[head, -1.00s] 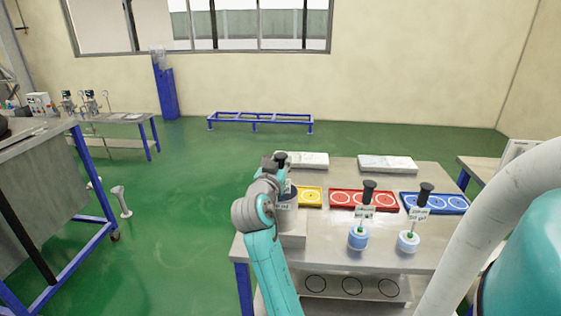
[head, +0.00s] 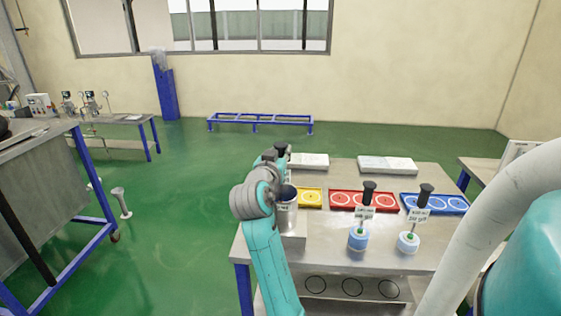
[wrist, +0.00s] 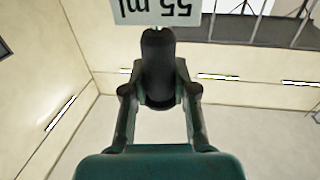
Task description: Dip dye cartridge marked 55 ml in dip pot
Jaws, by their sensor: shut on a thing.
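The 55 ml dye cartridge shows in the wrist view as a black handle (wrist: 160,62) with a white tag (wrist: 160,11) reading "55 ml" upside down. My gripper (wrist: 160,95) is shut on this handle. In the head view my gripper (head: 271,156) is beside and above the dip pot, with the black handle top (head: 281,149) just showing; the cartridge's lower part is hidden by my arm. The grey dip pot (head: 288,215) stands at the table's left side with its dark opening visible. I cannot tell whether the cartridge is clear of the pot.
Two other cartridges with black handles and blue bodies, one (head: 358,239) and another (head: 408,242), stand right of the pot. Yellow (head: 311,206), red (head: 334,205) and blue (head: 406,209) trays lie behind them. White boards (head: 387,164) lie at the table's back.

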